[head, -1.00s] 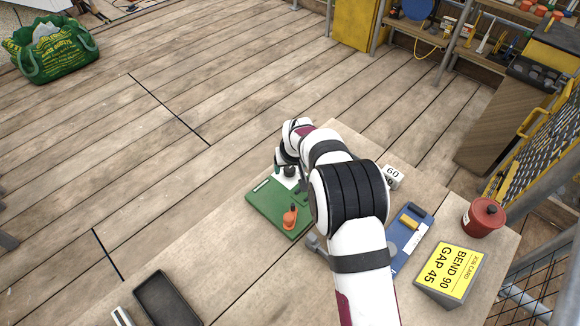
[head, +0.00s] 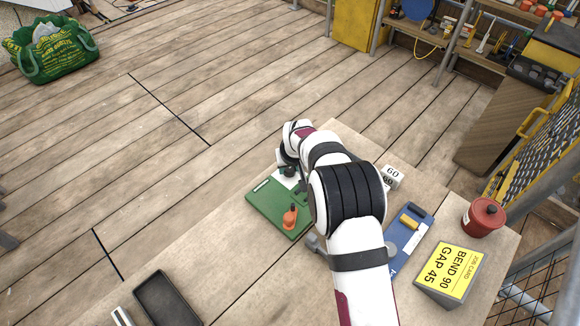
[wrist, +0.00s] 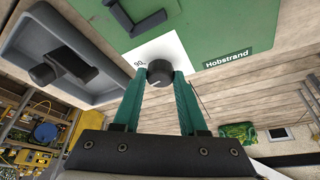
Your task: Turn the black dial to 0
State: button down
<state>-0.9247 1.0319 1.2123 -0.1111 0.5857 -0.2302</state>
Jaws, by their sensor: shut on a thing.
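The black dial (wrist: 160,73) sits on a white scale plate (wrist: 160,50) on the green board, and a printed "90" shows beside it in the wrist view. A light pointer mark shows on the dial; the number it points at cannot be read. My gripper (wrist: 158,80) is shut on the dial, one green finger on each side. In the head view the green board (head: 268,207) lies on the wooden table, with the dial (head: 288,171) at its far end, partly hidden by my wrist.
An orange-handled part (head: 290,217) stands on the green board. To the right are a blue board (head: 405,240), a white "60" block (head: 393,174), a yellow job card (head: 449,270) reading "BEND 90 GAP 45" and a red pot (head: 484,217). A dark tray (head: 166,300) lies front left.

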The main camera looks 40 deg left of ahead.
jog(key=shift+n, duration=0.3)
jog(key=n, duration=0.2)
jog(key=n+g, duration=0.1)
jog(key=n, duration=0.1)
jog(key=n+g, duration=0.1)
jog(key=shift+w+n+y, duration=0.25)
jog(key=shift+n+y, duration=0.15)
jog(key=n+g, duration=0.1)
jog(key=n, duration=0.2)
jog(key=n+g, duration=0.1)
jog(key=n, duration=0.2)
jog(key=shift+w+g+h, duration=0.15)
jog(key=shift+g+h, duration=0.25)
jog(key=shift+n, duration=0.3)
jog(key=shift+c, duration=2.2)
grip_release()
jog(key=v, duration=1.5)
jog(key=shift+d+r, duration=0.15)
jog(key=shift+r, duration=0.2)
